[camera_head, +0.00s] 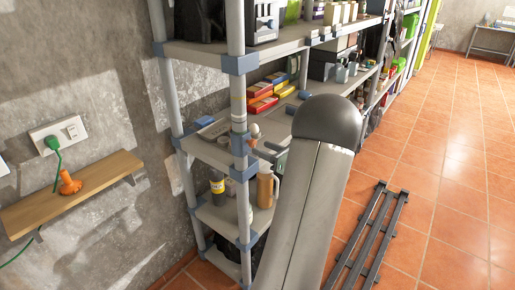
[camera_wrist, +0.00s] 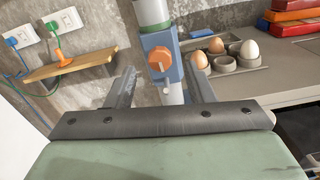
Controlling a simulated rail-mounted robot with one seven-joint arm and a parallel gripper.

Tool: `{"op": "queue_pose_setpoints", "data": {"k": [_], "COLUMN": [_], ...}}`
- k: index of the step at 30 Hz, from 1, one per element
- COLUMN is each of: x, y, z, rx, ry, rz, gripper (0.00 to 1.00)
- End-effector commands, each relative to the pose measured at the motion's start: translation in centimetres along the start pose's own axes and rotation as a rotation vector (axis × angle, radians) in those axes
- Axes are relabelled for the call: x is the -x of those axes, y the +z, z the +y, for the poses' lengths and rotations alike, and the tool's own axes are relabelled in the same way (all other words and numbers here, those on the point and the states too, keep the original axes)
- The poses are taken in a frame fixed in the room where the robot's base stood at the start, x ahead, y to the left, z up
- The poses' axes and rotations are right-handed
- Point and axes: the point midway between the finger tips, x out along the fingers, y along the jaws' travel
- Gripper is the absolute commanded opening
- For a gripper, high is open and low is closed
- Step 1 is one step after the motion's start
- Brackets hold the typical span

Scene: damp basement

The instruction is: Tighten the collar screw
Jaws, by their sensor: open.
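The collar screw has an orange knob (camera_wrist: 159,59) on a blue collar (camera_wrist: 174,69) around a grey post, seen in the wrist view. I see no contact, and the depth gap is unclear. In the head view my gripper (camera_head: 272,156) is mostly hidden behind my arm.
Eggs (camera_wrist: 249,48) sit in a grey holder on the shelf board (camera_wrist: 252,88), right of the post. Red boxes (camera_wrist: 290,18) lie behind. A wooden wall shelf (camera_head: 75,191) with an orange object is at left, below a socket (camera_head: 60,135). Dark rails (camera_head: 366,235) lie on the floor.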

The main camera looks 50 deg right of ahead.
Motion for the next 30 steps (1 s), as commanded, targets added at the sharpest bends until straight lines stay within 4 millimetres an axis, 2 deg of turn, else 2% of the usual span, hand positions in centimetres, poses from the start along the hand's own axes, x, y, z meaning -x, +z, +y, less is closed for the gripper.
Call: {"op": "queue_pose_setpoints", "data": {"k": [3,9,15,21,30], "x": [3.2,8.0,11.7,13.2,13.4], "y": [-0.2,-0.2,-0.1,0.0,0.0], "z": [-0.2,-0.1,-0.1,0.0,0.0], "rx": [0.002,0.001,0.001,0.001,0.0], "ry": [-0.006,-0.004,-0.002,0.0,0.0], "rz": [-0.001,-0.001,-0.001,-0.001,-0.001], "gripper": [0.49,0.49,0.49,0.49,0.49]}}
